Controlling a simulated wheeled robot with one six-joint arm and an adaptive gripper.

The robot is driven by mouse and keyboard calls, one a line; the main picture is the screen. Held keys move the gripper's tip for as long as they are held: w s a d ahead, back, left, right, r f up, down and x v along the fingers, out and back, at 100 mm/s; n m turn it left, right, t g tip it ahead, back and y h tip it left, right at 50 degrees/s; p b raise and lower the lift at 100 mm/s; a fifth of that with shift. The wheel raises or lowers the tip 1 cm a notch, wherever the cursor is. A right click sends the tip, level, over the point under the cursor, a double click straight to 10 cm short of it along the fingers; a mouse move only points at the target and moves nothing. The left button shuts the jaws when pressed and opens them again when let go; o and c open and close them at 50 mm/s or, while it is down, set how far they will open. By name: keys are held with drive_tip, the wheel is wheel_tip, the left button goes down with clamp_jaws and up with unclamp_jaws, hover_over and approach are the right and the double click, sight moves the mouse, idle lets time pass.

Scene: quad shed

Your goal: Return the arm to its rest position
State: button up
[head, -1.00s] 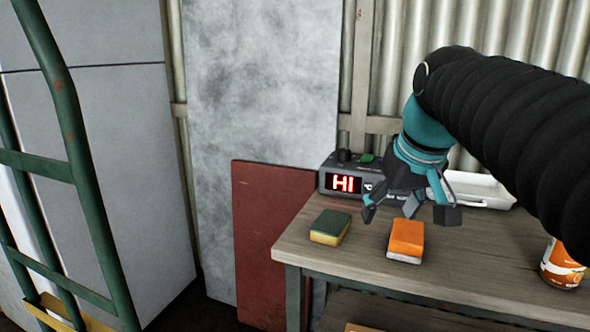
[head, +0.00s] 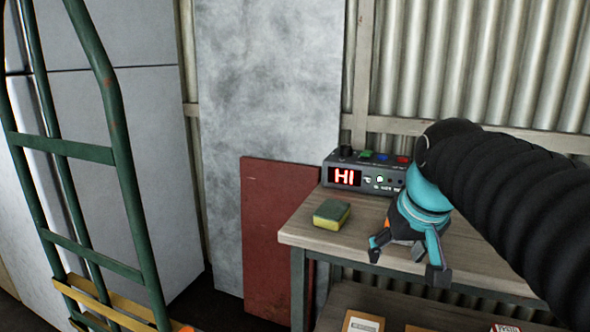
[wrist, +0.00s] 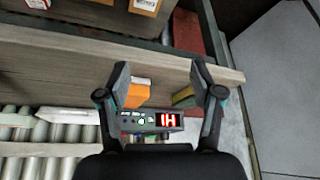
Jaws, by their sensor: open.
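My gripper (head: 408,259) is open and empty in the head view, in front of the wooden table's front edge (head: 345,247). My black sleeved arm reaches in from the right. In the wrist view my gripper (wrist: 160,75) has its fingers wide apart with nothing held between them. A green and yellow sponge (head: 332,214) lies on the table's left corner.
A grey device (head: 370,172) showing "HI" stands at the back of the table against the corrugated wall. Boxes (head: 362,322) sit on the lower shelf. A red board (head: 275,240) leans left of the table. A green hand truck (head: 120,150) stands at far left.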

drive_tip(key=s+a+f, duration=0.1)
drive_tip(key=s+f, duration=1.1)
drive_tip(key=s, duration=0.1)
drive_tip(key=shift+f, duration=0.4)
